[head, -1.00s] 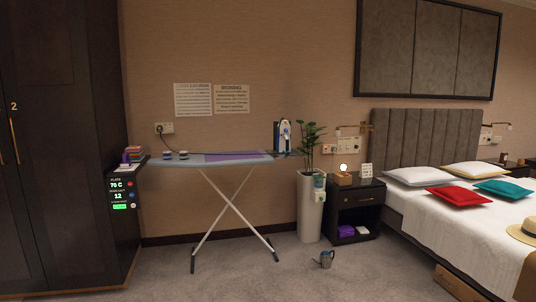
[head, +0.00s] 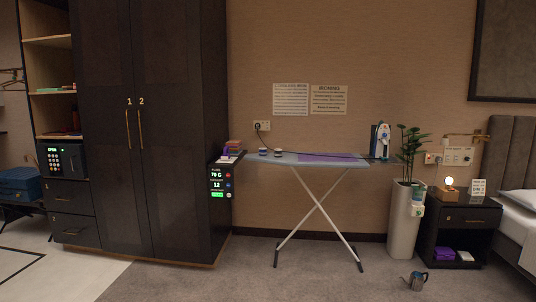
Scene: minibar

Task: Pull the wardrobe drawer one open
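The dark wardrobe (head: 155,75) stands at the left, with two tall shut doors numbered 1 and 2 and long brass handles. Left of the doors, under a small safe (head: 62,160), are two stacked dark drawers. The upper drawer (head: 68,197) and the lower drawer (head: 74,231) both look shut. Each has a small handle, and a small label shows on the upper one, too small to read surely. Neither of my grippers is in view.
An ironing board (head: 310,159) stands right of the wardrobe, with a plant pot (head: 404,212) and nightstand (head: 462,223) beyond. A metal jug (head: 416,281) is on the carpet. A blue suitcase (head: 20,185) sits on a low rack at far left. Floor before the wardrobe is clear.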

